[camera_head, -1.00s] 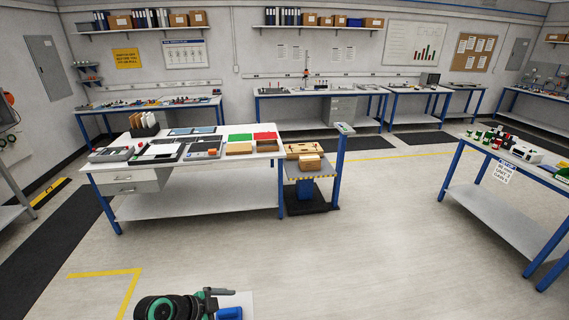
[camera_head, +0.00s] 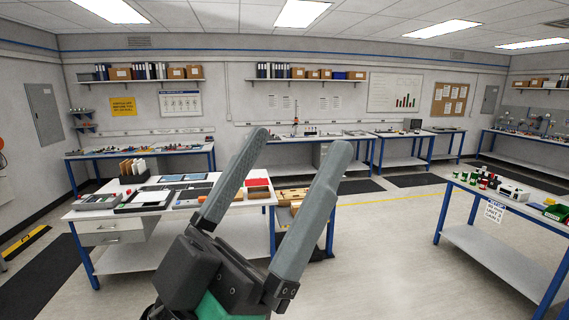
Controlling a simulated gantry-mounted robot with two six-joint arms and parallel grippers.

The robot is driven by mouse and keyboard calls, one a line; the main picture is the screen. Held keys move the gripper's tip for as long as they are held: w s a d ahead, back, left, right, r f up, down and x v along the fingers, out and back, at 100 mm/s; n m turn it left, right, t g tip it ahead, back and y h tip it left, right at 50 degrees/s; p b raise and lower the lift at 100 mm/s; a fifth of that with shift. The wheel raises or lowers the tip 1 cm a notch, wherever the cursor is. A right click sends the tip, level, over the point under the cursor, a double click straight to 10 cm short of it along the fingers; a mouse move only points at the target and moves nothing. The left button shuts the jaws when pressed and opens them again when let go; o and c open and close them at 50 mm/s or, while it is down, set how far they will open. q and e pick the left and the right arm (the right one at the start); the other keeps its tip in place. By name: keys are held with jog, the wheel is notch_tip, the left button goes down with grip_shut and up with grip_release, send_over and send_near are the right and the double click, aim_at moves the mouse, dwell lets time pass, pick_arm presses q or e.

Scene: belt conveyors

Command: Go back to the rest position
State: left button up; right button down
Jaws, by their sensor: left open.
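My left gripper (camera_head: 296,151) rises from the bottom middle of the head view. Its two long grey fingers point up and stand wide apart, with nothing between them. It is close to the camera and hides part of the white workbench (camera_head: 120,210) and the things behind it. My right gripper is not in view.
The workbench on the left holds trays, a file holder (camera_head: 134,172) and a red panel (camera_head: 257,183). Cardboard boxes (camera_head: 290,196) show between my fingers. Another blue-legged bench (camera_head: 500,202) stands at the right. The floor (camera_head: 390,260) between them is clear.

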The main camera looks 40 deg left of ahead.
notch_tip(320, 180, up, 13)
jog(key=p, duration=1.3)
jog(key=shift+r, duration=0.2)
